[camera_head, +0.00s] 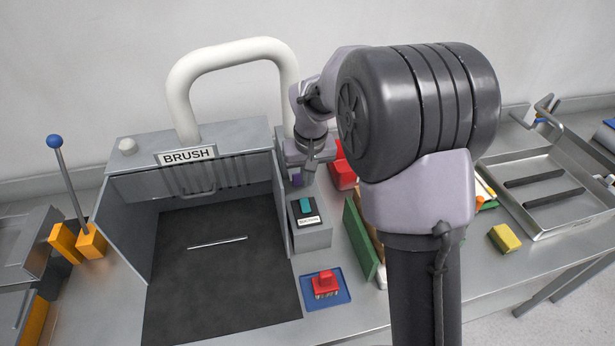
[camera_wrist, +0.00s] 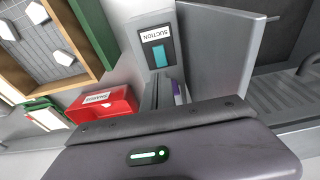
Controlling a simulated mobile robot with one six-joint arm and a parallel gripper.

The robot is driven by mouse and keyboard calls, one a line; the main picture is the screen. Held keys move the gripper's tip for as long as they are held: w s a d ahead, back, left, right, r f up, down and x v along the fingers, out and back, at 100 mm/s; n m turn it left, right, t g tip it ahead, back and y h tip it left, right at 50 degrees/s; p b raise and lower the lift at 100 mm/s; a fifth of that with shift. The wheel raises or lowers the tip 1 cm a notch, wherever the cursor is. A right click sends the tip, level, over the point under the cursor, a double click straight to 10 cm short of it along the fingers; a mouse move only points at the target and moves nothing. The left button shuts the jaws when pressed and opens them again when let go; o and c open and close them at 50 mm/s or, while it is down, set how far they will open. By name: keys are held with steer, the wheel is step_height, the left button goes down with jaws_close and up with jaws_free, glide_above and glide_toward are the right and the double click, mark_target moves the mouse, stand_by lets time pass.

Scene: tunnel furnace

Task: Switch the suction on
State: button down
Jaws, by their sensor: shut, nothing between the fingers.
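The suction switch is a grey box with a teal rocker (camera_head: 305,206) on a black plate, standing beside the right wall of the brush booth. In the wrist view its label reads SUCTION, and the teal rocker (camera_wrist: 159,55) shows below the label. I cannot tell the rocker's on or off position. My gripper (camera_head: 310,176) points down behind the switch box in the head view, apart from the rocker. Its fingers (camera_wrist: 158,92) are shut and empty, partly hidden by my wrist body in the wrist view.
The brush booth (camera_head: 187,155) with a thin rod (camera_head: 217,242) inside stands left of the switch. A red bin (camera_head: 342,174) is close to the gripper's right. A red brush (camera_head: 324,282) lies on a blue mat in front. A green-edged wooden tray (camera_wrist: 90,35) stands right of the switch.

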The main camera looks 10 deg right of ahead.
mark_target(305, 201)
steer(key=f, duration=0.3)
steer(key=w+f+b, duration=0.1)
steer(key=f, duration=0.2)
steer(key=f+b, duration=0.1)
steer(key=f, duration=0.1)
steer(key=shift+w+f, duration=0.35)
steer(key=shift+f, duration=0.05)
